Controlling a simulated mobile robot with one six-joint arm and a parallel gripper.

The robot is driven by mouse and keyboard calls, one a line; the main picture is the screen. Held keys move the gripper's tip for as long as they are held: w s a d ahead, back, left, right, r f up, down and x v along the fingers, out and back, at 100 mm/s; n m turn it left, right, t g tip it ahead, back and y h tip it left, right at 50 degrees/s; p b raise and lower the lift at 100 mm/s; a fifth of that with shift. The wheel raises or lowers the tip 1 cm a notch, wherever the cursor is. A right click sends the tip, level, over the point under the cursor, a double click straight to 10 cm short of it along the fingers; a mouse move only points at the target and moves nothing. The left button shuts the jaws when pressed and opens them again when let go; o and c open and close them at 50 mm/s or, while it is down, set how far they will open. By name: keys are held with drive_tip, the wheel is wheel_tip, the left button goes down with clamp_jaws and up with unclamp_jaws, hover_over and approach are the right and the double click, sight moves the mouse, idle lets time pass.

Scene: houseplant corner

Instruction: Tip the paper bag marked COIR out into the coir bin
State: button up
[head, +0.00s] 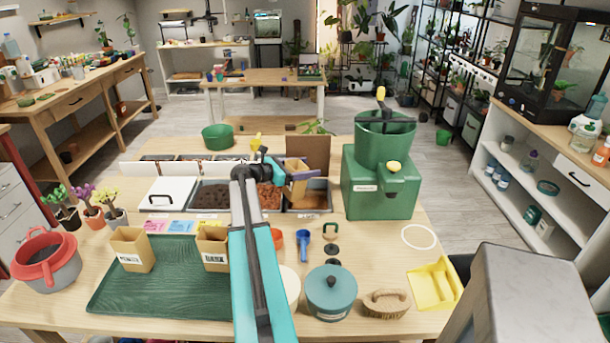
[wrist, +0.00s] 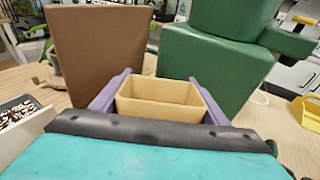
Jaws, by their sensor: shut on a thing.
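My gripper (head: 297,167), with purple fingers, is shut on a tan paper bag (head: 299,187) above the right part of the bin row. In the wrist view the bag (wrist: 160,105) sits between the fingers (wrist: 162,92), its open mouth showing and bare inner walls visible; its bottom and any mark are hidden. Below and beside it are a bin of reddish-brown material (head: 269,197) and a bin of lighter tan material (head: 313,201). I cannot read which is the coir bin. Two more paper bags (head: 131,250) (head: 212,247) stand upright on the green tray (head: 165,290).
A brown upright panel (head: 308,148) stands behind the held bag. A big green machine (head: 381,185) stands close on the right. A dark soil bin (head: 211,196) and a white lidded bin (head: 168,193) are to the left. A teal pot (head: 331,293) and brush (head: 386,303) are in front.

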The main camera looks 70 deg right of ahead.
drive_tip(key=shift+s+d+r+g+h+b, duration=0.1)
drive_tip(key=shift+d+r+g+h+b, duration=0.1)
drive_tip(key=shift+g+h+b, duration=0.7)
drive_tip(key=shift+r, duration=0.1)
